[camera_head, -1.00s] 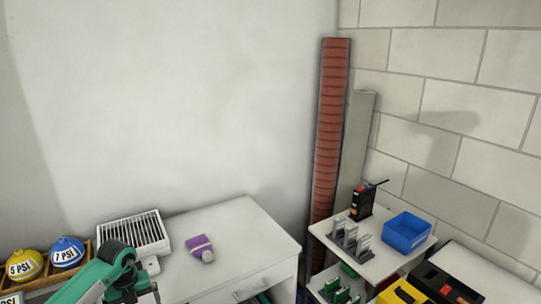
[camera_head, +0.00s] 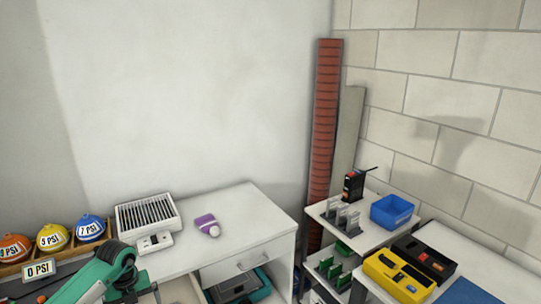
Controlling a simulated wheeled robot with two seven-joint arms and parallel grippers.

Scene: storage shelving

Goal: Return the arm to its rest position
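My green and black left arm (camera_head: 105,274) comes in at the bottom left, in front of the white cabinet. Its gripper is not clearly shown; the arm's end runs out of the bottom of the view. My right arm and gripper are not in view. No object is seen held.
A white cabinet (camera_head: 255,222) carries a purple and white bottle (camera_head: 207,225) and a white grilled device (camera_head: 147,217). Colored PSI balls (camera_head: 52,237) sit in a wooden rack at left. A shelf at right holds a blue bin (camera_head: 392,212); yellow (camera_head: 398,277) and black cases lie nearby.

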